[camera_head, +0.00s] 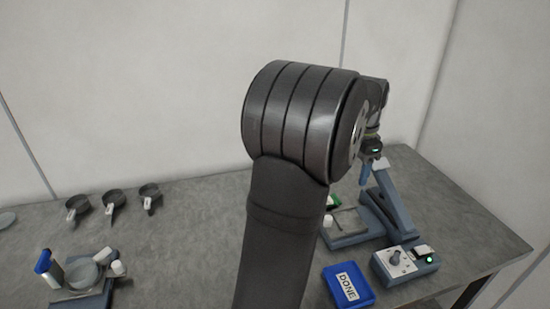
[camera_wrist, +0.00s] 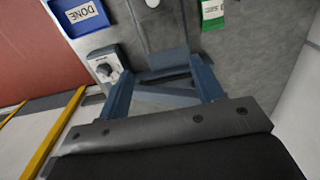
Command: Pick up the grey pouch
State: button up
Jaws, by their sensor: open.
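I cannot make out a grey pouch with certainty in either view. My gripper (camera_head: 365,176) is at the right in the head view, above the blue-grey bagger stand (camera_head: 391,209), and partly hidden behind my arm. In the wrist view my gripper (camera_wrist: 163,66) shows two blue fingers set apart, with no held object visible between them. The grey surface and part of the blue-grey stand lie beyond the fingers. My arm hides much of the middle of the table in the head view.
A blue DONE tray (camera_head: 363,288) and a control box with a knob (camera_head: 407,263) stand in front of the bagger. Several dark scoops (camera_head: 114,204) lie at the left back. A small station (camera_head: 82,298) is at the front left.

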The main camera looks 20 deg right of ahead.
jog(key=w+a+f+h, duration=0.1)
jog(key=w+a+f, duration=0.1)
jog(key=w+a, duration=0.35)
jog(key=w+a+f+n+h, duration=0.1)
jog(key=w+a+f+h, duration=0.1)
jog(key=w, duration=0.7)
jog(key=w+a+f+h, duration=0.1)
jog(key=w+a+f, duration=0.1)
jog(key=w+a, duration=0.35)
jog(key=shift+h, duration=0.3)
jog(key=x, duration=0.4)
jog(key=w+x, duration=0.1)
jog(key=x, duration=0.7)
jog(key=shift+w+d+r, duration=0.1)
jog(key=shift+w+d, duration=0.15)
jog(key=shift+d, duration=0.15)
jog(key=x, duration=0.5)
jog(key=shift+s+a+f, duration=0.15)
jog(key=shift+a+f, duration=0.1)
jog(key=shift+a, duration=0.1)
jog(key=c, duration=0.8)
jog(key=shift+r, duration=0.1)
